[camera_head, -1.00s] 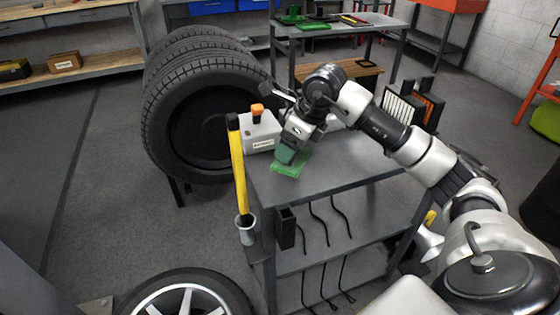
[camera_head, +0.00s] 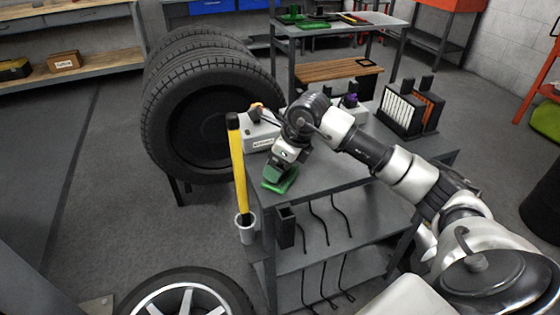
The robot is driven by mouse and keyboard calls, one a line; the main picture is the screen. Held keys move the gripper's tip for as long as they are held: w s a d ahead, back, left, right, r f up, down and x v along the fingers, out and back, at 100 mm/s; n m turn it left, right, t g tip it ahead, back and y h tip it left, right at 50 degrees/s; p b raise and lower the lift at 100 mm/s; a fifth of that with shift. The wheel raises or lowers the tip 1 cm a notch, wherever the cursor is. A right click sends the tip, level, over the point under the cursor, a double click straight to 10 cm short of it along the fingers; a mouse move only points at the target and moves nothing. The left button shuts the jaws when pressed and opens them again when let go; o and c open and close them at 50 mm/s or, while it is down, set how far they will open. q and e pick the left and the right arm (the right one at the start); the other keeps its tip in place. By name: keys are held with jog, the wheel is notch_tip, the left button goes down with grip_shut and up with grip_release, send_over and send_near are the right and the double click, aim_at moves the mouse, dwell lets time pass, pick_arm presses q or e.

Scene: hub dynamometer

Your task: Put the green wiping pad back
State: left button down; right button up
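The green wiping pad (camera_head: 280,181) is a flat green piece with a darker green block on top. It is at the front left corner of the grey cart's top (camera_head: 335,173). My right gripper (camera_head: 284,167) comes down from above and is shut on the pad's upper block. The fingertips are small and partly hidden by the wrist. I cannot tell whether the pad touches the cart top or is slightly above it. My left gripper is not in view.
A yellow-handled tool (camera_head: 237,170) stands in a holder at the cart's left side, close to the pad. A grey box (camera_head: 260,136) is behind the gripper. Black and orange racks (camera_head: 410,108) stand at the back right. Large tires (camera_head: 205,120) are to the left.

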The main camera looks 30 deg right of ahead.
jog(key=shift+o, duration=1.1)
jog(key=shift+r, duration=0.15)
jog(key=v, duration=1.2)
jog(key=shift+w, duration=0.1)
